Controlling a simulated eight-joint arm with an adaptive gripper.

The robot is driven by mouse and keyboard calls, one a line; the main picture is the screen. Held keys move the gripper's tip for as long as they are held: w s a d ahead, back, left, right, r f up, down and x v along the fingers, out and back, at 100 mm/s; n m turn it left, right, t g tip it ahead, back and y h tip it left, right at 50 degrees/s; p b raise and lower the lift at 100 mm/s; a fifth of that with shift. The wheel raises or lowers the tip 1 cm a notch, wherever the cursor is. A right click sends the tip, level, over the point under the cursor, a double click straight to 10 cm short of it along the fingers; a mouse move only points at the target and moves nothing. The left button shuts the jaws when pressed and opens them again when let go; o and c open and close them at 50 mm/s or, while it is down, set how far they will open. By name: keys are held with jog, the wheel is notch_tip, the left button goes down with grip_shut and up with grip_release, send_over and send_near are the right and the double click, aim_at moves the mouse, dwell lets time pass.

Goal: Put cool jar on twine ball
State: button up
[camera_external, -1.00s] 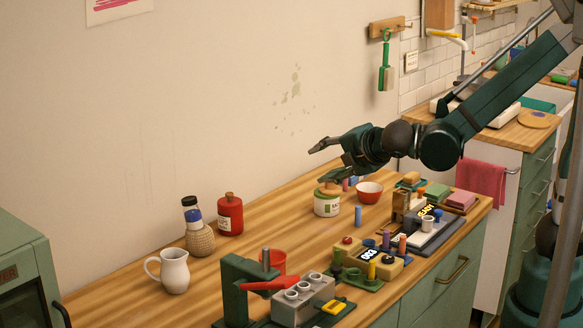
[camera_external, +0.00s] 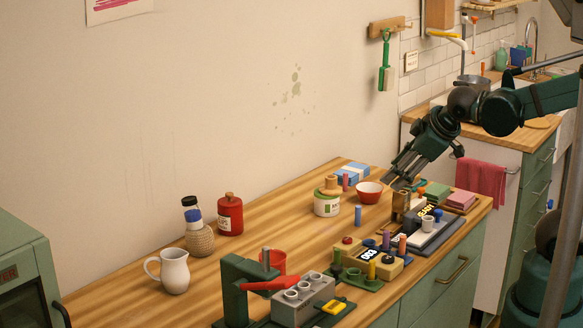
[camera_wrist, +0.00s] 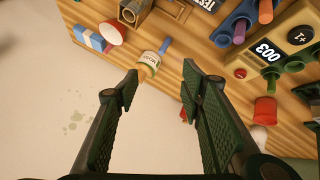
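A small jar with a black lid and a blue band (camera_external: 193,211), which looks like the cool jar, stands on top of the twine ball (camera_external: 199,239) at the left of the wooden table. It looks upright and touches the ball. My gripper (camera_external: 394,184) is far to the right, above the table near the red bowl, pointing down and left. In the wrist view my gripper (camera_wrist: 160,82) has its fingers wide apart with nothing held between them. The twine ball and cool jar cannot be made out in the wrist view.
A red bottle (camera_external: 230,215) stands just right of the twine ball, and a white pitcher (camera_external: 173,272) in front. A white-and-green jar (camera_external: 327,204), red bowl (camera_external: 368,192) and blue box (camera_external: 353,173) stand farther right. A green press (camera_external: 237,287) and block panels line the front.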

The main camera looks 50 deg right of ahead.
jog(key=s+m+g+y, duration=0.1)
jog(key=s+m, duration=0.4)
jog(key=s, duration=0.2)
jog(key=shift+s+a+f+y, duration=0.2)
jog(key=shift+s+a+y, duration=0.1)
jog(key=shift+s+a, duration=0.1)
